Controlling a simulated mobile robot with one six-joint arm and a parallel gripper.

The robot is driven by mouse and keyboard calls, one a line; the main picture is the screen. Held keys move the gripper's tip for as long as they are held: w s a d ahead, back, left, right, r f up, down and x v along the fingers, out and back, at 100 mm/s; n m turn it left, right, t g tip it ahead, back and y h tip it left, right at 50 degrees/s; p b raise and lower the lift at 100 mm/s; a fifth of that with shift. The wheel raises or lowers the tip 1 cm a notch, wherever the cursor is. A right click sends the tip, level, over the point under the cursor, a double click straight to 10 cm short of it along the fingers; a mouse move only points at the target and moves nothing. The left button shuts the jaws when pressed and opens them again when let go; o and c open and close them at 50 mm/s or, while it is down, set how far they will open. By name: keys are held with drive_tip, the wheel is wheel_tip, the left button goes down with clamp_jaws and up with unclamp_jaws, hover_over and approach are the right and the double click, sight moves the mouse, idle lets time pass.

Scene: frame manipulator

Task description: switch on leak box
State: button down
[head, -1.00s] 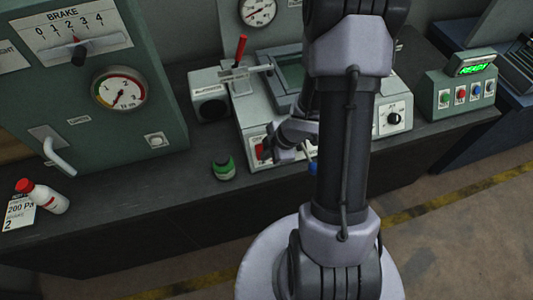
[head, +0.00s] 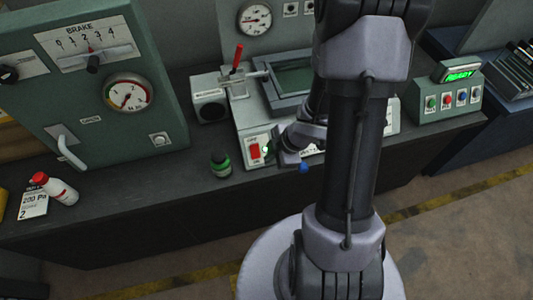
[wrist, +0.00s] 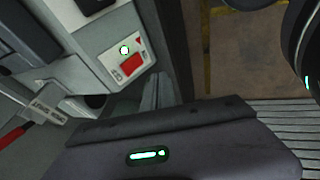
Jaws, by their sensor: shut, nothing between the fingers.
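The leak box (head: 245,122) is a light grey bench unit with a dark-framed screen, a red-handled lever and a black dial partly behind my arm. Its red rocker switch (head: 254,151) sits on a white plate at the front left and also shows in the wrist view (wrist: 132,65). A small green lamp (wrist: 124,49) beside the switch glows brightly. My gripper (head: 287,157) is shut and empty, just right of the switch plate, and looks apart from the switch. In the wrist view the fingers (wrist: 157,90) point toward the box front below the switch. My arm hides the box's right part.
A green-capped jar (head: 220,164) stands close left of the switch. The green brake cabinet (head: 120,90) is at left, with a red-capped white bottle (head: 58,188) before it. A green button box (head: 447,98) stands at right. The floor in front is clear.

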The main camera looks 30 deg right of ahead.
drive_tip(key=p+v, duration=0.1)
drive_tip(key=v, duration=0.3)
drive_tip(key=shift+s+a+r+p, duration=0.1)
drive_tip(key=shift+s+p, duration=0.3)
drive_tip(key=w+d+r+m+t+h+b, duration=0.2)
drive_tip(key=w+d+r+m+h+b, duration=0.3)
drive_tip(key=m+b, duration=0.35)
drive_tip(key=s+a+r+m+y+b, duration=0.2)
drive_tip(key=s+a+m+b, duration=0.2)
drive_tip(key=a, duration=0.6)
drive_tip(key=s+a+r+m+y+b, duration=0.2)
drive_tip(key=s+a+m+b, duration=0.3)
drive_tip(key=s+a, duration=0.3)
drive_tip(key=a+m, duration=0.1)
drive_tip(key=a, duration=0.1)
drive_tip(key=shift+s+a, duration=0.3)
